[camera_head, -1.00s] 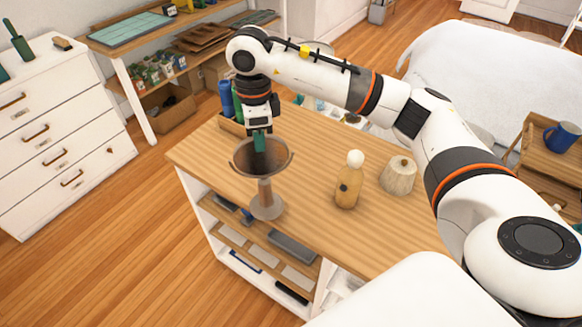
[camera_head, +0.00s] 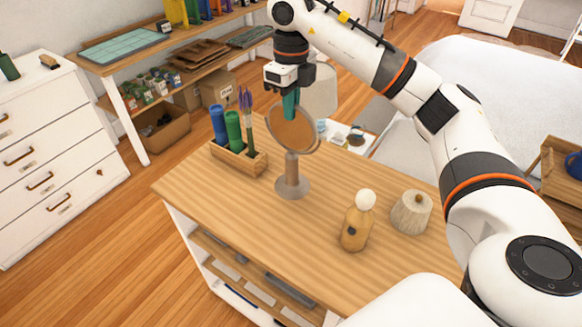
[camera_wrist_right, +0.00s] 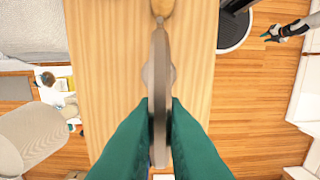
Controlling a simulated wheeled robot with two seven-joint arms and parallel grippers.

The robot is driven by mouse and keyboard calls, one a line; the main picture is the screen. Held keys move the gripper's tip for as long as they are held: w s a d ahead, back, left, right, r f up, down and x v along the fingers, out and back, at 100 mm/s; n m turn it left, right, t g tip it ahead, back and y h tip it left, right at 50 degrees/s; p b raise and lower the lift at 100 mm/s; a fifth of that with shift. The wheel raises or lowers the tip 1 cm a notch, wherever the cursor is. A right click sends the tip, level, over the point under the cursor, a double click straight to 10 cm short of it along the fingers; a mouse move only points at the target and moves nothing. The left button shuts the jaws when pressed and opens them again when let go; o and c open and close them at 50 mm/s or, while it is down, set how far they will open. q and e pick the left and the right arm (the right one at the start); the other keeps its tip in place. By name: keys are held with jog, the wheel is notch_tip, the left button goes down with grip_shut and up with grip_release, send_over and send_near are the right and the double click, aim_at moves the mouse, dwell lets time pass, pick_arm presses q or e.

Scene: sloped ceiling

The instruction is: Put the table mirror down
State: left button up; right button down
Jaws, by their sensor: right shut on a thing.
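The table mirror (camera_head: 291,172) is a round mirror in a grey frame on a stem with a round foot. In the head view it is upright, with its foot at or just above the wooden tabletop (camera_head: 240,212); I cannot tell whether it touches. My right gripper (camera_head: 290,103) is shut on the top of the mirror's frame from above. In the right wrist view the green fingers (camera_wrist_right: 158,130) pinch the mirror (camera_wrist_right: 158,80), which is seen edge-on.
On the tabletop, a wooden holder (camera_head: 238,156) with blue and green tubes stands left of the mirror. A wooden bottle with a white ball top (camera_head: 357,222) and a pale round pot (camera_head: 411,213) stand to the right. The front left of the tabletop is clear.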

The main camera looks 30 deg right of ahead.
aim_at(291, 148)
notch_tip(291, 148, down, 3)
jog(key=shift+f, duration=0.1)
notch_tip(291, 148, down, 4)
jog(key=shift+p, duration=0.9)
jog(key=shift+f, duration=0.45)
jog(key=c, duration=1.5)
grip_release()
